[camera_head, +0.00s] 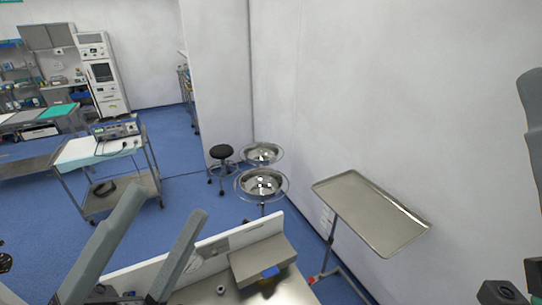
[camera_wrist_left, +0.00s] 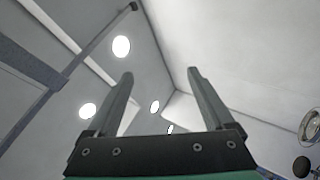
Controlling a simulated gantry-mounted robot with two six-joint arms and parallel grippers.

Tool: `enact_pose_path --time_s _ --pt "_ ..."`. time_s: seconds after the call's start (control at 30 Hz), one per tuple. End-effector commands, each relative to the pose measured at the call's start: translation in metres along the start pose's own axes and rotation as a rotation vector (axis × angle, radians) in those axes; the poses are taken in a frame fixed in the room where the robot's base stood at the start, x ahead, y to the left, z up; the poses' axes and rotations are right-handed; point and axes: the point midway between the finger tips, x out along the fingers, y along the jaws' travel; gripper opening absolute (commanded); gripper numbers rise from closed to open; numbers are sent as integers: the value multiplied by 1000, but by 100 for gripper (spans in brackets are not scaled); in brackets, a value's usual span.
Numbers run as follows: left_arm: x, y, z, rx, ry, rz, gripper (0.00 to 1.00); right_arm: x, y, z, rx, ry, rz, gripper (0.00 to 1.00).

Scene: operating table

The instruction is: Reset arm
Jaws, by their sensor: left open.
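My left gripper (camera_head: 168,203) is raised at the lower left of the head view, its two long grey fingers spread apart. The left wrist view shows the same gripper (camera_wrist_left: 160,73) open, with nothing between its fingers. Behind the fingers, that view shows the ceiling and its round lamps (camera_wrist_left: 121,46). A grey finger-like part of my right arm (camera_head: 532,100) shows at the right edge of the head view. It is cut off by the frame, so I cannot tell how its jaws stand.
A steel surface (camera_head: 215,292) with a grey box (camera_head: 262,258) and a small blue item (camera_head: 270,272) lies below. A steel tray on a stand (camera_head: 372,212) is at the right. Round basins (camera_head: 262,182), a black stool (camera_head: 221,152) and a cart (camera_head: 118,205) stand farther back.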

Motion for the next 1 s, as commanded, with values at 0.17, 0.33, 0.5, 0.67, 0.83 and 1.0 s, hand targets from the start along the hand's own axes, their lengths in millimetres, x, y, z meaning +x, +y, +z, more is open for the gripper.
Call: enact_pose_path --time_s 0.17,0.33,0.5,0.67,0.83,1.0 --pt "42 107 9 855 150 171 86 0 0 0 0 0 0 50" --pt "39 136 -21 1510 386 50 86 0 0 0 0 0 0 50" --pt "51 157 -34 1965 458 -116 86 20 0 -17 0 -3 0 50" --pt "94 214 -28 1955 456 -114 86 74 0 -68 0 2 0 50" --pt "132 266 -24 1953 454 -114 86 121 0 -112 0 1 0 50" --pt "147 286 -22 1952 454 -114 86 140 0 -129 0 0 0 50"
